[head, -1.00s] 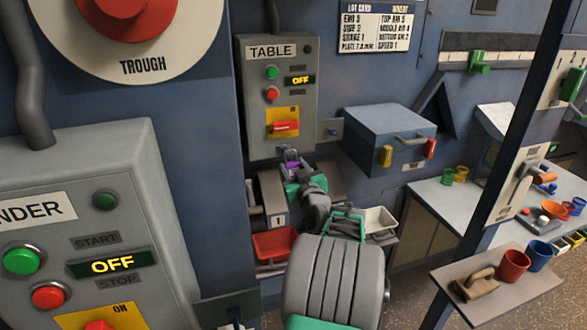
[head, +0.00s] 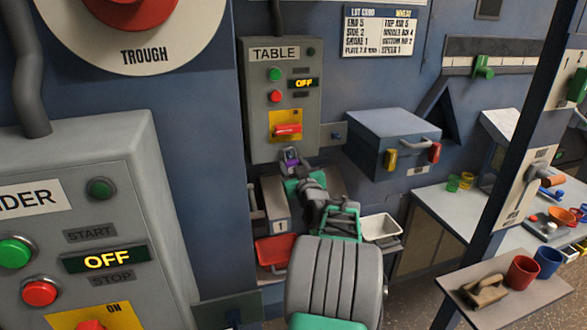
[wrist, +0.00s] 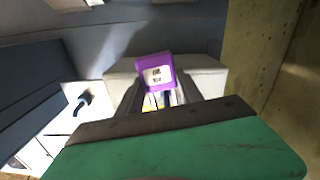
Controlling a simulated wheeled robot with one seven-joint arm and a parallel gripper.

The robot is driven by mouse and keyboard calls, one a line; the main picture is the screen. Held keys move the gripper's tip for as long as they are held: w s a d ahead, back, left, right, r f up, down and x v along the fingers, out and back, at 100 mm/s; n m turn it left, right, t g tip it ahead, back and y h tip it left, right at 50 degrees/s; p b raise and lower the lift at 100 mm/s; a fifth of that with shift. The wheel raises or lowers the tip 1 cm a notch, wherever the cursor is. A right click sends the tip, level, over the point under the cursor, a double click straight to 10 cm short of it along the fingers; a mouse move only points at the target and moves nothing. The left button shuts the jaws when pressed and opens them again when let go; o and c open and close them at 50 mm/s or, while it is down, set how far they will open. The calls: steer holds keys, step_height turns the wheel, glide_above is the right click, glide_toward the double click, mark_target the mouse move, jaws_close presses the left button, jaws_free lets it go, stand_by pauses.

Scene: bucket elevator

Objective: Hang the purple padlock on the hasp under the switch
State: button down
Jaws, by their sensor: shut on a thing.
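The purple padlock (head: 290,156) is held in my gripper (head: 291,167), just below the TABLE switch box (head: 258,110). In the wrist view the padlock (wrist: 155,72) shows its purple body with a pale label, between the fingers of my gripper (wrist: 152,98). The switch (head: 288,130) is a red handle on a yellow plate low on that box, lying level. The display above it reads OFF. The hasp cannot be made out; the padlock and gripper are close to where it would be. Whether the padlock touches anything cannot be told.
A blue-grey box (head: 392,140) with yellow and red padlocks stands to the right. A red bin (head: 275,251) and a white bin (head: 381,229) sit below. A shelf (head: 530,290) with mugs and a dark post (head: 505,160) are at right. Another grey panel (head: 100,200) is near left.

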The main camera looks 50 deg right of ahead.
steer(key=shift+f+b, duration=0.75)
steer(key=shift+b, duration=0.45)
steer(key=c, duration=0.7)
jaws_free()
steer(key=shift+s, duration=0.1)
steer(key=b+v, duration=0.5)
steer(key=v, duration=0.5)
steer(key=shift+f, duration=0.25)
stand_by(0.7)
